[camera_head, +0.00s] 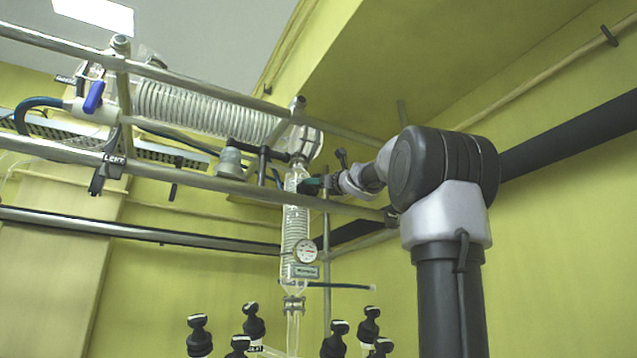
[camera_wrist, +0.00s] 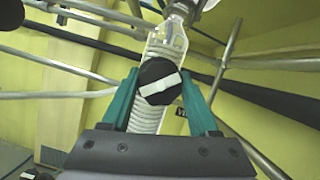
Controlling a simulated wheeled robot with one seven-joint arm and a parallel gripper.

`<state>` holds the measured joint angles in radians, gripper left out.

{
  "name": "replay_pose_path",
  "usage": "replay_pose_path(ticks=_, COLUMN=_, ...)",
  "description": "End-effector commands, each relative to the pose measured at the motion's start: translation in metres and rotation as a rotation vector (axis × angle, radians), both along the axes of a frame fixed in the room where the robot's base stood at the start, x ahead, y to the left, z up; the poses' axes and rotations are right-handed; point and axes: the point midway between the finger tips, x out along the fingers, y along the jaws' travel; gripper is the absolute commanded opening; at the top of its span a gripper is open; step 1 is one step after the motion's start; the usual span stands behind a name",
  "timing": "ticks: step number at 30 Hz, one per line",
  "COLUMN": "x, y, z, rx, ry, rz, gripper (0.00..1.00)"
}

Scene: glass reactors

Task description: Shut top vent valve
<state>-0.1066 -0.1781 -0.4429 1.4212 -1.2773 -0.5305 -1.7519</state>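In the wrist view, a round black knob (camera_wrist: 160,82) with a white bar across its face sits in front of the clear glass column (camera_wrist: 148,118). The white bar lies nearly level, slightly tilted. I take this knob to be the top vent valve. My gripper (camera_wrist: 160,76) has its two teal fingers apart, one on each side of the knob. I cannot tell whether they touch it. In the head view, my gripper (camera_head: 314,184) is at the upper part of the upright glass column (camera_head: 296,222), partly hidden by my wrist. The knob itself is not clear there.
Metal frame rails (camera_head: 200,183) run beside and behind the column. A coiled glass condenser (camera_head: 200,108) and a blue-handled valve (camera_head: 94,97) are at upper left. Several black-capped fittings (camera_head: 253,322) stand below.

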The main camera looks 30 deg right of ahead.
Motion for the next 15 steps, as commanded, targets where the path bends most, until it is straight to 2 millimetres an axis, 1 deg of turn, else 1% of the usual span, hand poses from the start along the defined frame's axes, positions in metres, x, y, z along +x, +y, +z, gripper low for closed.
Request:
replay_pose_path(ticks=1, x=-0.0001, y=-0.0001, z=0.0, rx=0.0, ry=0.0, rz=0.0, gripper=0.34)
replay_pose_path(ticks=2, x=-0.0001, y=0.0, z=-0.0001, rx=0.0, ry=0.0, rz=0.0, gripper=0.23)
replay_pose_path(ticks=3, x=-0.0001, y=-0.0001, z=0.0, rx=0.0, ry=0.0, rz=0.0, gripper=0.08)
replay_pose_path(ticks=4, x=-0.0001, y=0.0, z=-0.0001, rx=0.0, ry=0.0, rz=0.0, gripper=0.06)
replay_pose_path(ticks=10, x=-0.0001, y=-0.0004, z=-0.0003, rx=0.015, ry=0.0, rz=0.0, gripper=0.06)
replay_pose_path(ticks=15, x=-0.0002, y=-0.0003, z=-0.0008, rx=0.072, ry=0.004, rz=-0.002, gripper=0.06)
